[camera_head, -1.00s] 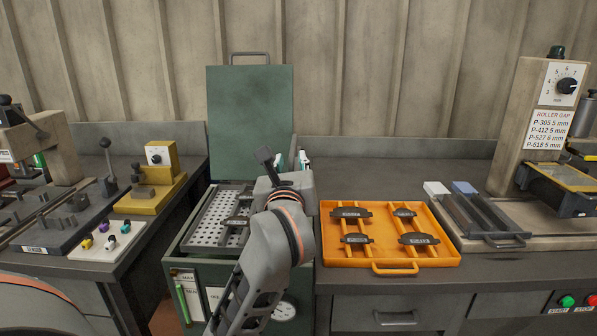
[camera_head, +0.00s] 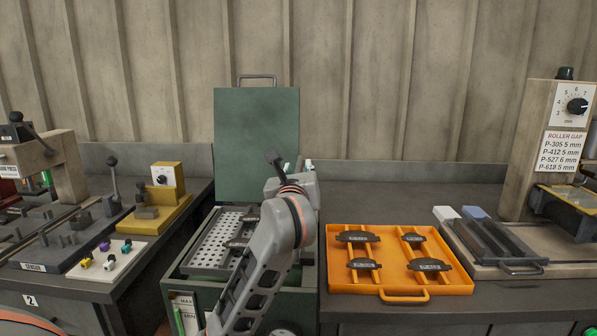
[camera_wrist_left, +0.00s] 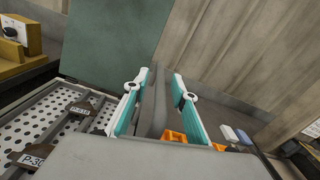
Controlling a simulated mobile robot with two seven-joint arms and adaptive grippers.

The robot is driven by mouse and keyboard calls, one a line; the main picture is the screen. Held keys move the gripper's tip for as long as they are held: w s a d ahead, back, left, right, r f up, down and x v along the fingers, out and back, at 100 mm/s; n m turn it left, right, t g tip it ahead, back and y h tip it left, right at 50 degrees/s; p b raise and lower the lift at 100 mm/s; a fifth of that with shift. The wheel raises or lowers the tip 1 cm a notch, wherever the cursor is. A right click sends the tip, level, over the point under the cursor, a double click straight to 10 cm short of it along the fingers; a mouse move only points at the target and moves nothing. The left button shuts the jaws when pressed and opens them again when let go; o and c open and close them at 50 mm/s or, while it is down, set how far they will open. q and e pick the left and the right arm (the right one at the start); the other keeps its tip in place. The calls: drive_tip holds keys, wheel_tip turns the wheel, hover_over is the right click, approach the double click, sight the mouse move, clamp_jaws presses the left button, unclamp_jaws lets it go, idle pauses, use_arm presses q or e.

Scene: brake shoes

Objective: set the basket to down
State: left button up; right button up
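The basket (camera_head: 213,252) is a perforated metal tray in the top of the green tank (camera_head: 190,289), near its rim; the raised green lid (camera_head: 256,128) stands behind it. Dark labelled brake shoes lie in it, and my left arm covers its right part. The basket also shows at the left of the left wrist view (camera_wrist_left: 28,122). My left gripper (camera_wrist_left: 160,85) is over the right side of the tank, its two teal-padded fingers apart. A grey strip shows between them; I cannot tell whether it is a part or background. My arm mostly hides the gripper in the head view.
An orange tray (camera_head: 338,283) with several brake shoes stands on the bench just right of the tank. The roller machine (camera_head: 541,151) is further right. A yellow device (camera_head: 158,216) and a white pad with coloured knobs (camera_head: 108,262) are on the left bench.

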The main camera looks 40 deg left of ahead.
use_arm(q)
clamp_jaws()
use_arm(e)
drive_tip(key=shift+w, duration=0.1)
use_arm(q)
drive_tip(key=shift+f, duration=0.2)
wheel_tip(320, 180, down, 4)
drive_tip(key=shift+w+d+b, duration=0.1)
drive_tip(key=shift+w+b, duration=0.05)
drive_tip(key=shift+b, duration=0.8)
wheel_tip(320, 180, down, 10)
drive_tip(key=b, duration=0.4)
drive_tip(key=shift+r, duration=0.15)
drive_tip(key=shift+f+b, duration=0.4)
drive_tip(key=shift+f, duration=0.1)
drive_tip(key=shift+s+r, duration=0.1)
drive_tip(key=shift+s, duration=0.1)
use_arm(e)
drive_tip(key=shift+w+a+f+y, duration=0.15)
drive_tip(key=shift+w+a, duration=0.1)
drive_tip(key=shift+a, duration=0.25)
drive_tip(key=shift+w+a+f+y, duration=0.15)
drive_tip(key=shift+w+a, duration=0.1)
drive_tip(key=shift+a, duration=0.2)
